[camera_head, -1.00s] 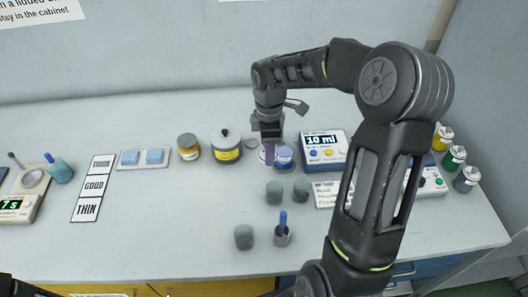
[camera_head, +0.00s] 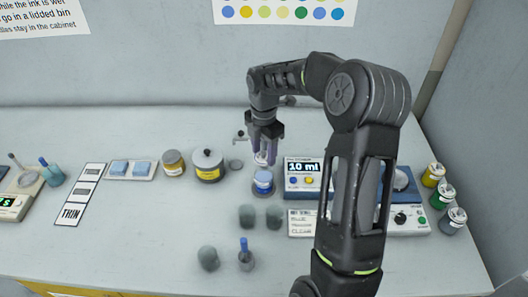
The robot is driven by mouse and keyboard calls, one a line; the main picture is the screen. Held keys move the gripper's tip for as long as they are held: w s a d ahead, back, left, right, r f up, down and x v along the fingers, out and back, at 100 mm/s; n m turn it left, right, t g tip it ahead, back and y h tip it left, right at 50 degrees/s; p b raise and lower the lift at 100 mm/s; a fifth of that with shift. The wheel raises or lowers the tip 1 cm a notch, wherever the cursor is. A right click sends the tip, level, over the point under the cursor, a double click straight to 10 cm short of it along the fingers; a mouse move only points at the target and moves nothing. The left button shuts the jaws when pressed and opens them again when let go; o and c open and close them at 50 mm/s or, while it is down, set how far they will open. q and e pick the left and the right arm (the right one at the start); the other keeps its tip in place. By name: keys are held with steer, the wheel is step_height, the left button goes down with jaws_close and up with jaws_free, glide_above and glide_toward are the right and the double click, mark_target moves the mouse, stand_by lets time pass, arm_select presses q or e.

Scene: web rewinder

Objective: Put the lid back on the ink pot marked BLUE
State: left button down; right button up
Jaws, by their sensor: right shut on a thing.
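The ink pot with a blue band and blue top (camera_head: 263,182) stands upright on the bench; its marking is too small to read. My right gripper (camera_head: 264,156) points down just above and behind this pot in the picture. It is shut on a small pale, round thing that looks like a lid (camera_head: 261,158), partly hidden between the fingers. The held thing appears clear of the bench and apart from the pot. My left gripper is out of view.
A yellow-labelled pot (camera_head: 208,167), an amber jar (camera_head: 173,163) and a flat grey ring (camera_head: 236,165) are to the left. A 10 ml device (camera_head: 308,178) is close on the right. The front left bench is clear.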

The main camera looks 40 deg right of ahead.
mark_target(264, 157)
stand_by(0.3)
step_height(264, 157, down, 5)
steer(key=b, duration=0.3)
steer(key=shift+r+b, duration=0.15)
steer(key=shift+b, duration=0.2)
steer(key=shift+f+b, duration=0.45)
steer(key=shift+f, duration=0.4)
stand_by(0.5)
steer(key=shift+f, duration=0.1)
stand_by(0.7)
stand_by(0.7)
steer(key=o, duration=1.4)
steer(key=shift+o, duration=0.3)
